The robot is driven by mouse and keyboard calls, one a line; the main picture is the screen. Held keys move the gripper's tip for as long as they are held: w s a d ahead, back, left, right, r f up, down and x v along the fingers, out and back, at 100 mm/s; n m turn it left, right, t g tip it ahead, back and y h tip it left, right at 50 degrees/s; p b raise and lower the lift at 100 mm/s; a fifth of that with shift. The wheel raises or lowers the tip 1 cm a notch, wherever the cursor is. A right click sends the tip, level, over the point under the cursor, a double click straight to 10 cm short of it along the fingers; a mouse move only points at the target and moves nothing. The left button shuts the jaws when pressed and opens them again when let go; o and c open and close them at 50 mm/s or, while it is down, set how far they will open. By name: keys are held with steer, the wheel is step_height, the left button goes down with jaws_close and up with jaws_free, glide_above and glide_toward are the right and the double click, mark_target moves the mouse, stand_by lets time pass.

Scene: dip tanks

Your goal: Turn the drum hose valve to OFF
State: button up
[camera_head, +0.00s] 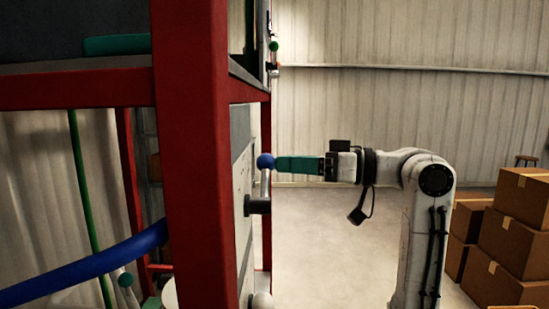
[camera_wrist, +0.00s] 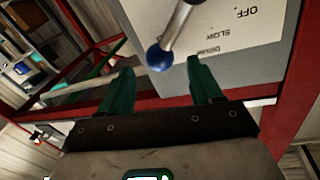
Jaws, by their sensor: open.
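The valve lever (camera_head: 264,184) has a blue ball knob (camera_head: 265,161) and stands upright from a dark hub (camera_head: 257,206) on the side of a grey panel. In the wrist view the blue knob (camera_wrist: 159,58) lies beside the lowest word on a white label plate (camera_wrist: 235,35). The plate reads OFF at upper right and SLOW below it; the lowest word looks like DRUM. My gripper (camera_head: 279,164) is open, its teal fingers level with the knob and at its right. In the wrist view the knob shows between and just beyond my fingertips (camera_wrist: 160,65); I cannot tell whether they touch.
A red frame post (camera_head: 195,150) stands left of the panel. A thick blue hose (camera_head: 90,266) runs at lower left. Another lever with a green ball (camera_head: 274,46) is above, and a pale ball (camera_head: 262,300) below. Cardboard boxes (camera_head: 515,235) are stacked right. The floor between is clear.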

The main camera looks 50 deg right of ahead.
mark_target(262, 181)
steer(key=shift+x, duration=1.85)
steer(key=shift+c, duration=0.2)
jaws_close()
